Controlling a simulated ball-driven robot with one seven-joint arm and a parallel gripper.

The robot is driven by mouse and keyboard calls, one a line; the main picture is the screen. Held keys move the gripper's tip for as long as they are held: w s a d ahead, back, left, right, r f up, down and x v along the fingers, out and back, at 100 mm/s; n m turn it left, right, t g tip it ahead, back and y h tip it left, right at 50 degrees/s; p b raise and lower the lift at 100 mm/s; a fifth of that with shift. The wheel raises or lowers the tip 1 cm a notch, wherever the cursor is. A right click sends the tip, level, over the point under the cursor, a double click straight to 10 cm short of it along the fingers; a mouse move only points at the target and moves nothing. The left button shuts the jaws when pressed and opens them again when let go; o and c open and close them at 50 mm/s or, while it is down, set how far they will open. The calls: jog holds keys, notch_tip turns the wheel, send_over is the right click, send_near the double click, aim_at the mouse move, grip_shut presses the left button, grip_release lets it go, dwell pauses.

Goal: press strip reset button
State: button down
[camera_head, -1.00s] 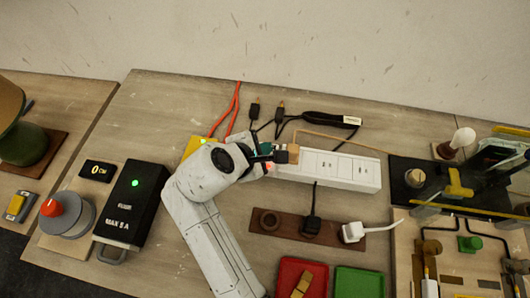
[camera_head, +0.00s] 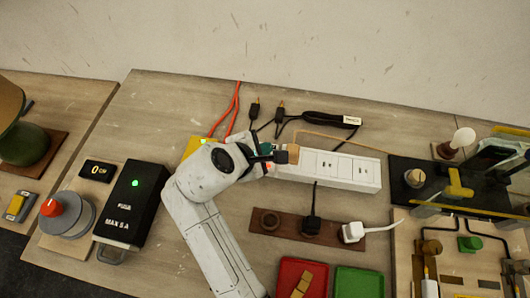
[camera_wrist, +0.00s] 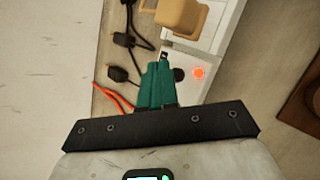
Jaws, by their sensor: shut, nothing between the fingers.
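The white power strip (camera_head: 340,169) lies on the bench, with its left end partly hidden behind my gripper in the head view. In the wrist view the strip (camera_wrist: 213,38) shows a lit orange-red round spot (camera_wrist: 198,72) and a dark round button (camera_wrist: 180,74) at its near end. My gripper (camera_wrist: 162,66) has green fingers closed together, with nothing between them. They are just left of the dark button in the wrist view; I cannot tell whether they touch it or the strip. In the head view my gripper (camera_head: 265,151) is over the strip's left end.
A tan plug (camera_wrist: 182,15) sits in the strip beyond the fingers. Black cables with plugs (camera_wrist: 122,40) and orange-red wires (camera_wrist: 112,97) lie beside it. A brown socket board (camera_head: 330,229), red tray (camera_head: 284,270) and green tray (camera_head: 360,283) are in front.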

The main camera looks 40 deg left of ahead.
jog(key=shift+f, duration=0.2)
jog(key=shift+f, duration=0.2)
jog(key=shift+f, duration=0.4)
dwell(1.0)
jog(key=shift+r+p, duration=0.1)
jog(key=shift+p, duration=0.2)
jog(key=shift+r+p, duration=0.75)
jog(key=shift+p, duration=0.2)
notch_tip(320, 180, up, 3)
jog(key=p, duration=0.3)
notch_tip(320, 180, up, 2)
jog(key=shift+p, duration=0.4)
